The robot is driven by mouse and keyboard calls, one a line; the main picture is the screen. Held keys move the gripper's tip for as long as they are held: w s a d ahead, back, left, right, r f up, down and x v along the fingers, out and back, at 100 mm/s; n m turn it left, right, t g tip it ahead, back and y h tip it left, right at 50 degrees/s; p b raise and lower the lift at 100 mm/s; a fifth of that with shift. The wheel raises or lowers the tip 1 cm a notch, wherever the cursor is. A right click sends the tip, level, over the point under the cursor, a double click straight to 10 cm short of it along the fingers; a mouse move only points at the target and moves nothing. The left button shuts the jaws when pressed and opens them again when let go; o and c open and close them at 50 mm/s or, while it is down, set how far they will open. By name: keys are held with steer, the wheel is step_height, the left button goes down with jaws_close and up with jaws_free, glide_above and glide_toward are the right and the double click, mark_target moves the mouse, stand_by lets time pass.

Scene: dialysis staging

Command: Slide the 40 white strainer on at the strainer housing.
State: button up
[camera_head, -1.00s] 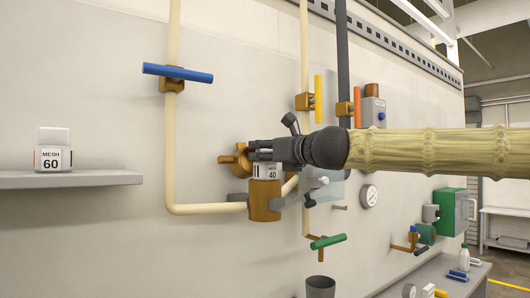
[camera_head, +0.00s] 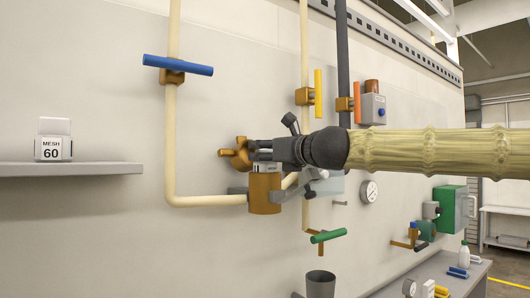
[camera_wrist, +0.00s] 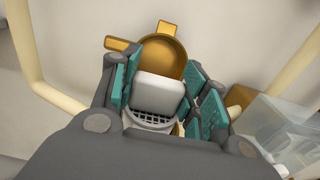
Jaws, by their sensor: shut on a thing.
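The white 40 strainer is held in my gripper (camera_head: 262,150), which is shut on its white block-shaped top (camera_wrist: 160,92). In the wrist view this top sits between the teal finger pads, with a round grid rim below it. The strainer housing (camera_head: 265,196) is a brass cylinder on the cream pipe, directly under my gripper. Only a thin band of the strainer shows above the housing's rim; its label is hidden. The strainer looks lowered into the housing, but its depth inside cannot be told.
A brass lugged cap (camera_head: 236,158) is just left of my fingers, also in the wrist view (camera_wrist: 165,50). A 60 mesh strainer (camera_head: 53,148) stands on the left shelf (camera_head: 100,169). Blue (camera_head: 178,65) and green (camera_head: 328,236) valve handles stick out nearby.

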steer(key=shift+f+b, duration=0.3)
steer(key=shift+f, duration=0.05)
steer(key=o, duration=1.1)
steer(key=shift+f, duration=0.1)
